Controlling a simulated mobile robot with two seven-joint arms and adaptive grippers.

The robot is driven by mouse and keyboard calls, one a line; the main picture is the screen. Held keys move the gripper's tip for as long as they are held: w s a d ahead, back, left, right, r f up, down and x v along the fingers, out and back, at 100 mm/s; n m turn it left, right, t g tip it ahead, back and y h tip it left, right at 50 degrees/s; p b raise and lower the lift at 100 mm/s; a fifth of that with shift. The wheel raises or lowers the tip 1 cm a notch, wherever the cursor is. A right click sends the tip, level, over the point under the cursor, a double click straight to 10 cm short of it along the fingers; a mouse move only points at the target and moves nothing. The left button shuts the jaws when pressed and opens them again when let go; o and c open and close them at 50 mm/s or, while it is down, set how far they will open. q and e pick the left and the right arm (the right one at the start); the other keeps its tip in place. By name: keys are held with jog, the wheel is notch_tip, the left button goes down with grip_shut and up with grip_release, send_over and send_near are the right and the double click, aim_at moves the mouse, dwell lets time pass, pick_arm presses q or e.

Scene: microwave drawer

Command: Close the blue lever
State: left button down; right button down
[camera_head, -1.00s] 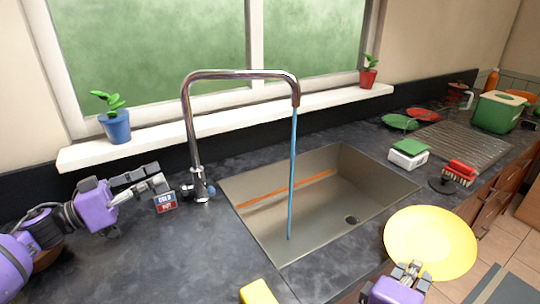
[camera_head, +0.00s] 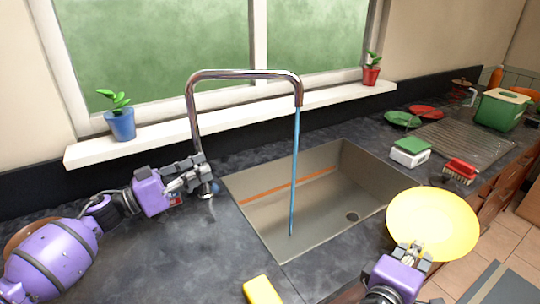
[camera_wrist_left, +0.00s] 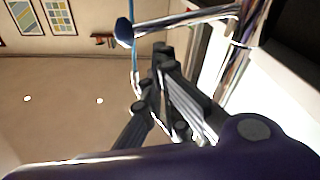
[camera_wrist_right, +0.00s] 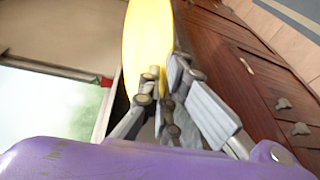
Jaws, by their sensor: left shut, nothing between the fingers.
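The chrome tap (camera_head: 190,110) stands behind the sink, and a blue stream of water (camera_head: 294,180) runs from its spout into the basin. The blue lever (camera_head: 214,186) is low at the tap's base, partly hidden by my left gripper. My right gripper (camera_head: 412,252) is shut on the rim of a yellow plate (camera_head: 433,222), which also fills the top of the right wrist view (camera_wrist_right: 150,40).
The sink basin (camera_head: 270,225) lies right of the tap. A red and blue cold/hot sign (camera_head: 176,200) sits behind my left gripper. A yellow sponge (camera_head: 262,290) lies at the front. A soap box (camera_head: 410,152) and red brush (camera_head: 460,170) stand beyond the sink.

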pick_arm(q)
jog(key=shift+s+f, duration=0.1)
jog(key=shift+f, duration=0.3)
jog(key=m, duration=0.1)
jog(key=s+f+m, duration=0.1)
jog(key=m, duration=0.1)
jog(key=shift+d+f, duration=0.3)
